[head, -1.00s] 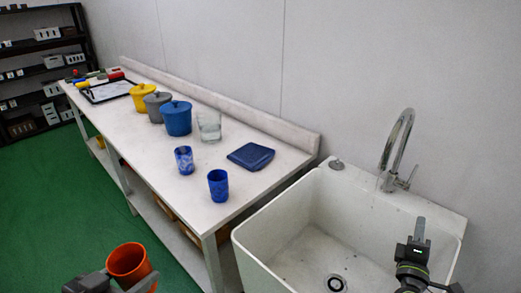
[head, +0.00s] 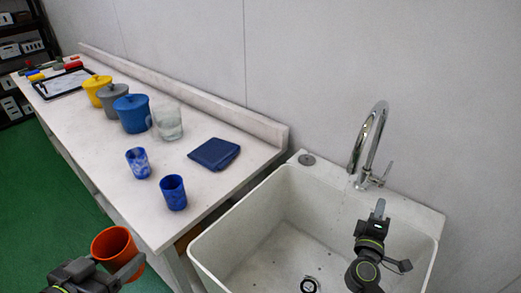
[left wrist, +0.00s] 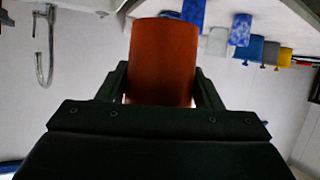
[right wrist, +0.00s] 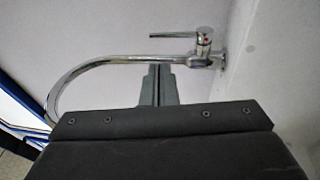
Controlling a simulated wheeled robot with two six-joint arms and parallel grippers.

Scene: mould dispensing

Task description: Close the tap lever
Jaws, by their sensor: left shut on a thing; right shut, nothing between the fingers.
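The chrome tap (head: 362,145) rises from the back rim of the white sink (head: 215,262). Its tap lever (head: 389,169) is at the right of the tap's base. In the right wrist view the lever (right wrist: 172,36) sticks out to the left from the tap body, above the fingers. My right gripper (head: 379,208) is shut and empty over the sink, below and apart from the lever; its closed fingers show in the right wrist view (right wrist: 157,70). My left gripper (left wrist: 160,88) is shut on an orange cup (head: 113,246), held in front of the table.
The white table (head: 135,200) left of the sink carries two blue patterned cups (head: 173,192), a folded blue cloth (head: 214,154), a clear glass (head: 168,122) and several lidded pots (head: 131,113). A wall stands close behind the tap.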

